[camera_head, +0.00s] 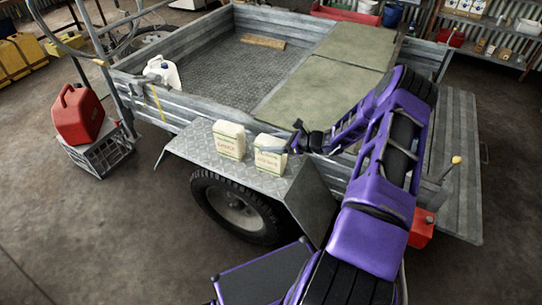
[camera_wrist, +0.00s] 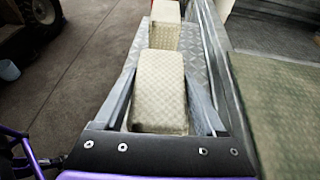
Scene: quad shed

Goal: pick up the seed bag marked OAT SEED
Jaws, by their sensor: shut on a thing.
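Two cream seed bags stand upright side by side on the checker-plate mudguard (camera_head: 196,143) of the trailer. The left bag (camera_head: 229,140) stands free; it is the farther bag (camera_wrist: 166,11) in the wrist view. The right bag (camera_head: 268,158) has my gripper (camera_head: 292,143) at its right side; it is the nearer bag (camera_wrist: 160,110) in the wrist view. My gripper's fingers (camera_wrist: 161,78) lie along both sides of this nearer bag, shut on it. It still appears to rest on the mudguard. The printing on both bags is too small to read surely.
The trailer bed (camera_head: 222,62) lies behind the mudguard, with green panels (camera_head: 352,45) and a white jug (camera_head: 163,73). A red fuel can (camera_head: 78,114) stands on a crate (camera_head: 103,150) at left. The trailer side rail runs close beside the bags.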

